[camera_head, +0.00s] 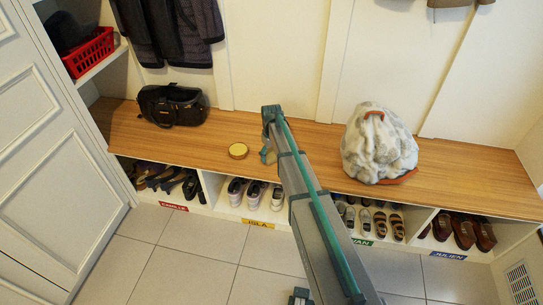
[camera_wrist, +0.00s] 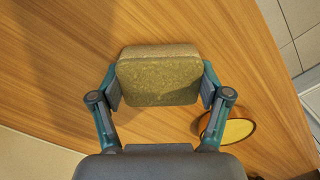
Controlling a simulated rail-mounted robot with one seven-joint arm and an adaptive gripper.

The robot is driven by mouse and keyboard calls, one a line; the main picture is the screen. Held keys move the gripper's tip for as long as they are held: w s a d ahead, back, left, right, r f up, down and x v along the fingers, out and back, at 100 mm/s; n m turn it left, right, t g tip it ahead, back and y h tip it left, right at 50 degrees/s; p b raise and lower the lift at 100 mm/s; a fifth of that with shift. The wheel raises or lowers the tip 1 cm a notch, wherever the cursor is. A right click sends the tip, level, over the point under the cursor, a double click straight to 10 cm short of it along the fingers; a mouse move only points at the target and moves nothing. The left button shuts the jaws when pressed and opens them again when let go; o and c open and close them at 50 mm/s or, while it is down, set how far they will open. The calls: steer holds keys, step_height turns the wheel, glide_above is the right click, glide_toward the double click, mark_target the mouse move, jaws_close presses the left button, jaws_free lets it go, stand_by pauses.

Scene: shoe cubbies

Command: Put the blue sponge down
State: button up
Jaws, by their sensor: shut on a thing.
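In the wrist view my gripper (camera_wrist: 160,88) is shut on a block-shaped sponge (camera_wrist: 157,75), one finger on each side. The sponge looks olive-tan with rounded corners, not blue. It is over the wooden bench top (camera_wrist: 50,75); whether it touches the wood I cannot tell. In the head view my gripper (camera_head: 267,153) is low over the bench (camera_head: 300,138), just right of a round yellow tin (camera_head: 238,150). My arm hides most of the sponge there. The tin also shows in the wrist view (camera_wrist: 235,132), right of and below the sponge, close to the right finger.
A black bag (camera_head: 170,105) lies at the bench's left. A pale backpack (camera_head: 376,147) stands at the right. Shoe cubbies with labels such as the yellow one (camera_head: 259,223) are below. A red basket (camera_head: 90,52) sits on a shelf. Bench between tin and black bag is clear.

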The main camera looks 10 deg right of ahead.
mark_target(272, 154)
steer(key=shift+f, duration=0.15)
steer(key=o, duration=1)
step_height(272, 154, up, 12)
steer(key=p, duration=0.1)
steer(key=shift+r+p, duration=0.25)
steer(key=shift+p, duration=0.05)
